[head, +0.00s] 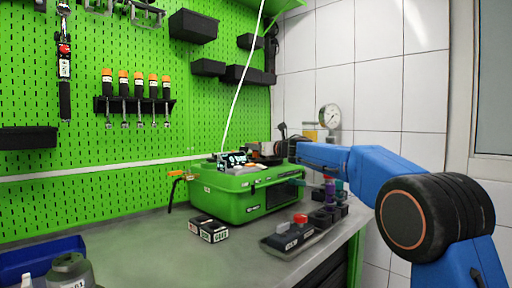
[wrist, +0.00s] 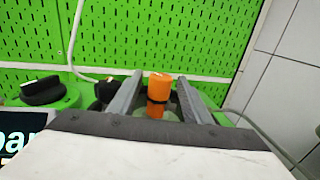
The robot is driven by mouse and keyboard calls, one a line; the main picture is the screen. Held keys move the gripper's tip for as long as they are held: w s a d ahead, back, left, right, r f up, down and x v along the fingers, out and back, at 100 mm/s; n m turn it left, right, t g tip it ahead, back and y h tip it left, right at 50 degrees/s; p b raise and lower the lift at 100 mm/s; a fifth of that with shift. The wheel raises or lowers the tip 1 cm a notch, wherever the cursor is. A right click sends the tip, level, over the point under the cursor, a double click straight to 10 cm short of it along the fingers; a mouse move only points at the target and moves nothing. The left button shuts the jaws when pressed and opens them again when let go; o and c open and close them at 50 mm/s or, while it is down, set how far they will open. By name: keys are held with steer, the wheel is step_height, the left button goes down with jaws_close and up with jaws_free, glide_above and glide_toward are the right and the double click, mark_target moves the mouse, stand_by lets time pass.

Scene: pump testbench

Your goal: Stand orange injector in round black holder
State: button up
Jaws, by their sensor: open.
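The orange injector (wrist: 158,88), an orange cylinder with a dark band, stands between the two fingers of my gripper (wrist: 160,76) in the wrist view. The fingers are open, with a gap visible on each side of it. Its lower end is hidden by the gripper body. In the head view my gripper (head: 283,148) is above the back right of the green test machine (head: 245,203), and I cannot make out the injector there. Round black holders (head: 320,219) stand right of the machine near the bench edge; a purple injector (head: 330,192) is upright in one.
A dark tray (head: 285,243) with a red-capped part (head: 300,219) lies in front of the holders. A small black-and-white box (head: 209,230) sits before the machine. A blue bin (head: 40,262) is at front left. A white cable (head: 239,85) hangs down to the machine.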

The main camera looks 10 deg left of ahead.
steer(key=v, duration=1.1)
steer(key=shift+d, duration=0.1)
steer(key=shift+s+d, duration=0.1)
steer(key=shift+d, duration=0.05)
steer(key=s+d+m+t+h, duration=0.3)
steer(key=s+d+m+h, duration=0.15)
steer(key=d+m, duration=0.55)
steer(key=s+d+f+m+g+h, duration=0.1)
steer(key=s+d+f+m+h, duration=0.4)
steer(key=s+d+m, duration=0.45)
steer(key=s+d+f+m+g+h, duration=0.2)
steer(key=s+d+f+m+h, duration=0.3)
steer(key=s+d+m, duration=0.5)
steer(key=s+d+f+m+g+y, duration=0.1)
steer(key=s+f+m+g, duration=0.3)
steer(key=s+f, duration=1)
steer(key=s+d+f+m+g+y, duration=0.1)
steer(key=s+f+m+g, duration=0.3)
steer(key=s+f+m, duration=0.7)
steer(key=s+d+f, duration=0.1)
steer(key=s+f, duration=0.3)
steer(key=s, duration=0.5)
steer(key=shift+s+d+g, duration=0.15)
steer(key=shift+d+g, duration=0.15)
steer(key=shift+d, duration=0.1)
steer(key=shift+y, duration=0.25)
